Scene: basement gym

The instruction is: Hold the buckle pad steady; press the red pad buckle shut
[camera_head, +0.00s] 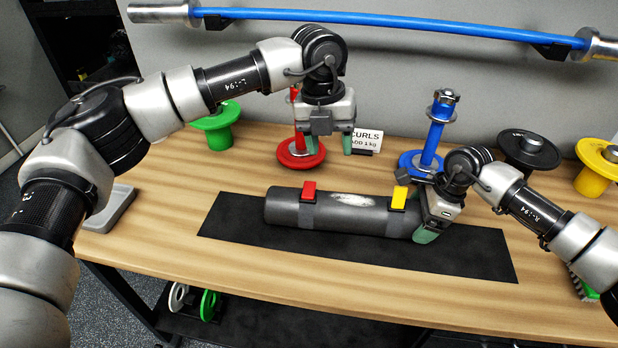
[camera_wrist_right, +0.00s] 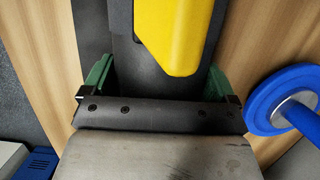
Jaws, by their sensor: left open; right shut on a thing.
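The buckle pad (camera_head: 350,213) is a dark grey roll lying lengthwise on a black mat (camera_head: 480,248). Its red pad buckle (camera_head: 308,190) is near the left end and appears raised from the strap. A yellow buckle (camera_head: 399,197) is near the right end; it shows large in the right wrist view (camera_wrist_right: 175,30). My right gripper (camera_head: 428,228) is shut on the pad's right end, its green fingers on either side of the roll in the wrist view (camera_wrist_right: 157,85). My left gripper (camera_head: 323,150) is open and empty, pointing down above and behind the red buckle.
Behind the pad stand a red plate post (camera_head: 300,157), a sign reading CURLS (camera_head: 367,138) and a blue post (camera_head: 430,145). Green (camera_head: 217,125), black (camera_head: 529,150) and yellow plates (camera_head: 603,160) line the back. A grey tray (camera_head: 110,210) lies left. The front table strip is clear.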

